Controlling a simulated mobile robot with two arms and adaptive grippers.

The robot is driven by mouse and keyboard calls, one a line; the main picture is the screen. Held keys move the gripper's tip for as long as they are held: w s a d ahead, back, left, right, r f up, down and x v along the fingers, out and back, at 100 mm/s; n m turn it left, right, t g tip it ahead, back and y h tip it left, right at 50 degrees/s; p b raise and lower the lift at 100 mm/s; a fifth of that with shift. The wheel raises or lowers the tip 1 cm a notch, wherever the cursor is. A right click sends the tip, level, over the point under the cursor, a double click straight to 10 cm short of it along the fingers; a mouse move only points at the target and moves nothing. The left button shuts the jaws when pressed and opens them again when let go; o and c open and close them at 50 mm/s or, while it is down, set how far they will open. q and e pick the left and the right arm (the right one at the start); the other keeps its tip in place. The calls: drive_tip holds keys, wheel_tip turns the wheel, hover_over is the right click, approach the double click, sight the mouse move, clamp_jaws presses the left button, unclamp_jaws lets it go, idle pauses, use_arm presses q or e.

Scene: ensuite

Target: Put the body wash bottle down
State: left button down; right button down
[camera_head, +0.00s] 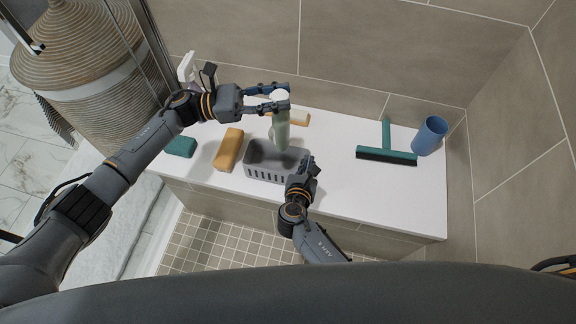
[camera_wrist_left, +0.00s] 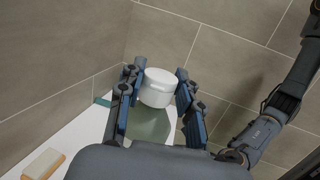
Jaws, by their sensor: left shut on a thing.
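The body wash bottle is pale green with a white cap; its body (camera_head: 281,132) stands upright in the head view. My left gripper (camera_head: 279,98) is shut on it near the cap. In the left wrist view the white cap (camera_wrist_left: 158,86) and green body (camera_wrist_left: 150,124) show between the fingers. The bottle's lower end overlaps the back rim of a grey slotted basket (camera_head: 262,174); I cannot tell whether it is above, inside or behind it. My right gripper (camera_head: 306,166) is at the basket's right side, and its jaw opening is unclear.
On the white bench (camera_head: 335,190) are an orange-tan block (camera_head: 229,149), a teal block (camera_head: 181,147), a teal squeegee (camera_head: 387,156) and a blue cup (camera_head: 430,136). A tan item (camera_head: 298,119) lies behind the bottle. Bare bench lies between basket and squeegee. Tiled walls close the back and right.

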sight(273, 115)
use_arm(q)
drive_tip(key=f+n+t, duration=0.1)
drive_tip(key=t, duration=0.1)
drive_tip(key=d+f+n+t, duration=0.1)
drive_tip(key=t, duration=0.1)
drive_tip(key=n+t, duration=0.2)
drive_tip(key=shift+s+d+f+y, duration=0.25)
drive_tip(key=shift+s+f+y, duration=0.05)
drive_tip(key=shift+f+y, duration=0.1)
drive_tip(key=n+t, duration=0.1)
drive_tip(key=t, duration=0.1)
drive_tip(key=a+f+n+t+y, duration=0.1)
drive_tip(key=t, duration=0.1)
drive_tip(key=f+n+t+y, duration=0.1)
drive_tip(key=shift+a+t, duration=0.4)
drive_tip(key=shift+w+a+f+n+t+y, duration=0.1)
drive_tip(key=shift+a+f+n+t+y, duration=0.2)
drive_tip(key=shift+a+n+t+y, duration=0.25)
wheel_tip(273, 115, down, 10)
drive_tip(key=c, duration=0.9)
unclamp_jaws()
drive_tip(key=shift+f+y, duration=0.15)
drive_tip(key=shift+y, duration=0.1)
drive_tip(key=v, duration=1.2)
